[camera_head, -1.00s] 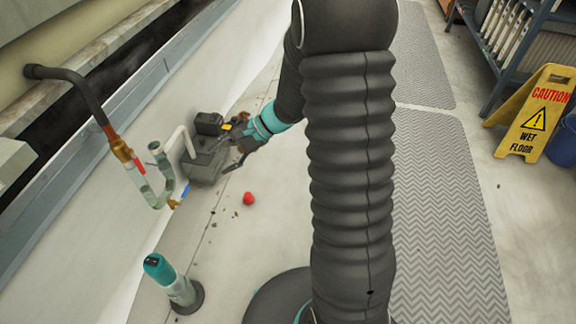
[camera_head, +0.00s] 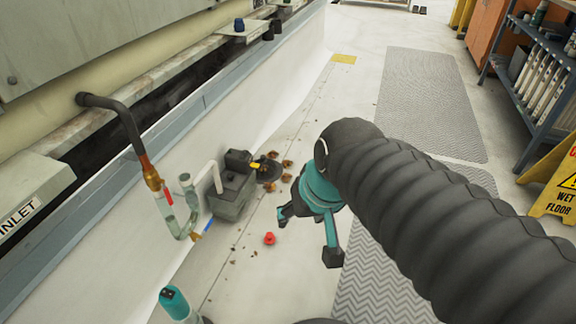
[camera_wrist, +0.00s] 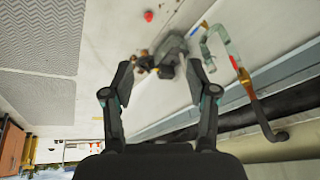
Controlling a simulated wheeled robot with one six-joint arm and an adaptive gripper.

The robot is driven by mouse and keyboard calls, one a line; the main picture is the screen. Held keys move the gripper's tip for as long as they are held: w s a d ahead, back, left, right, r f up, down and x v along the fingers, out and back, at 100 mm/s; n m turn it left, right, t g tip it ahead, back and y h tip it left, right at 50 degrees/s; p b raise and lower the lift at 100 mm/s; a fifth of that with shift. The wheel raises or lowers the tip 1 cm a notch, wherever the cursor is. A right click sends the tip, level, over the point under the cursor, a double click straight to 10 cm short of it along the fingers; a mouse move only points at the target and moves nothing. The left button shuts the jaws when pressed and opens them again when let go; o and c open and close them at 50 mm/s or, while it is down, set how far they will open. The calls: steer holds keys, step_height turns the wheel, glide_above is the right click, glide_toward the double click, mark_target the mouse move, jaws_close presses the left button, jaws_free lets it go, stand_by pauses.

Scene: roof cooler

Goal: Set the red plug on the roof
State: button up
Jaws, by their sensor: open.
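The red plug (camera_head: 270,238) lies on the pale roof floor, a short way in front of the dark grey pump box. It also shows near the top of the wrist view (camera_wrist: 148,16). My gripper (camera_head: 308,234) is open and empty, above the floor to the right of the plug and apart from it. In the wrist view its two fingers (camera_wrist: 160,82) are spread wide with nothing between them. The roof (camera_head: 245,290) is the bare floor around the plug.
The grey pump box (camera_head: 232,192) stands against the low wall, with brown leaves (camera_head: 287,163) beside it. A copper and clear pipe (camera_head: 165,200) hangs left. A teal-topped cylinder (camera_head: 174,303) stands front left. Grey mats (camera_head: 430,95), a shelf (camera_head: 545,80) and a yellow caution sign (camera_head: 555,185) are right.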

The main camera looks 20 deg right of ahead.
steer(key=shift+s+d+r+n+t+h, duration=0.4)
steer(key=shift+s+d+r+t+h, duration=0.25)
steer(key=shift+s+d, duration=0.25)
steer(key=c, duration=0.3)
steer(key=shift+a, duration=0.15)
